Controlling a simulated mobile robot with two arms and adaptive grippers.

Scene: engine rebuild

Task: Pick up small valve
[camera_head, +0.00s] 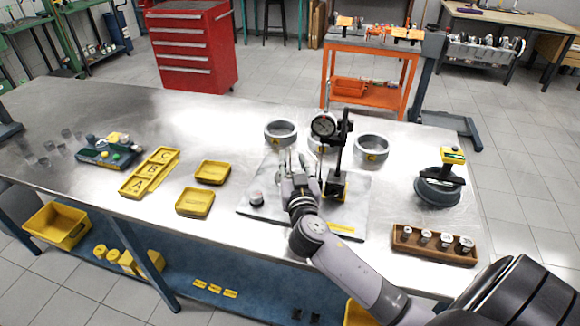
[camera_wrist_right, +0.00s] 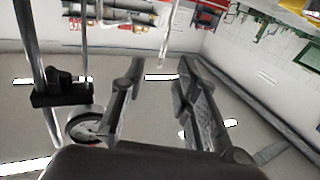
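My right gripper (camera_head: 294,168) is over the grey mat (camera_head: 262,219) on the metal bench, just left of the dial gauge stand (camera_head: 341,150). In the right wrist view its two fingers (camera_wrist_right: 160,75) are apart, with no object visibly clamped between them. A slender pale rod (camera_wrist_right: 167,35) shows beyond the fingertips; I cannot tell whether it is the small valve. No valve can be made out for certain in the head view. A small round part (camera_head: 257,198) stands on the mat left of the gripper. My left gripper is not in view.
Metal rings (camera_head: 280,133) stand behind the mat. A wooden rack (camera_head: 405,240) with several metal cylinders and a dark round part (camera_head: 436,191) are to the right. Yellow trays (camera_head: 195,202) lie to the left. The dial gauge (camera_wrist_right: 85,128) is close beside the fingers.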

